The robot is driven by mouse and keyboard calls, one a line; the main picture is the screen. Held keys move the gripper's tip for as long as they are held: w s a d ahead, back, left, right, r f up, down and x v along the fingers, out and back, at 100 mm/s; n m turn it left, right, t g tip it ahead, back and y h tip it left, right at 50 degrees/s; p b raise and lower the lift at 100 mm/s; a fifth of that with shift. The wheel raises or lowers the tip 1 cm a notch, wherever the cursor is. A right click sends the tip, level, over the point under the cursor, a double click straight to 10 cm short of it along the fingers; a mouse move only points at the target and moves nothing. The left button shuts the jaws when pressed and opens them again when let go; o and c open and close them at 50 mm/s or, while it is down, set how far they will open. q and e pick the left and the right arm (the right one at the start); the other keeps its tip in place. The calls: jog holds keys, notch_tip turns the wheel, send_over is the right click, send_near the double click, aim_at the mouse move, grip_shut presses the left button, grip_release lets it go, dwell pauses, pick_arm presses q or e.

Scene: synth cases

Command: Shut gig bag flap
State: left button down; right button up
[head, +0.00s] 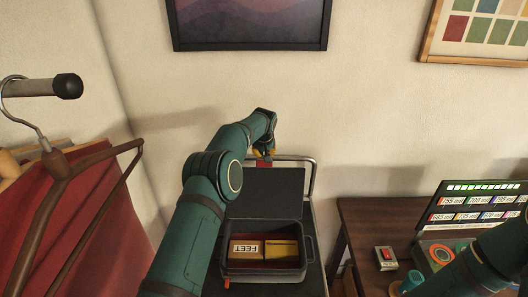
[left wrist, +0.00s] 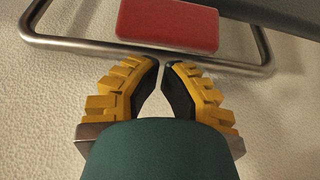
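The gig bag (head: 308,262) is a dark, open case on a narrow stand. Its flap (head: 265,195) is raised at the back, with the dark inner face toward me. A red tab (head: 264,163) is at the flap's top edge, and it also shows in the left wrist view (left wrist: 168,25). My left gripper (head: 263,152) is at the top of the flap, by the tab. In the left wrist view its yellow-backed fingers (left wrist: 163,68) have their tips almost together, with nothing seen between them; the tab lies beyond the tips, apart. My right gripper is out of view.
A box marked FEET (head: 245,250) and a yellow box (head: 282,249) lie in the bag. A metal rail (left wrist: 85,45) runs behind the flap, near my left fingertips. A hanger with red cloth (head: 75,225) is at left. A wooden desk (head: 375,225) is at right.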

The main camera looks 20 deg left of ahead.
pick_arm(q)
jog(key=shift+s+d+r, duration=0.2)
jog(key=shift+s, duration=0.4)
jog(key=shift+s+d+r, duration=0.15)
jog(key=shift+s, duration=0.4)
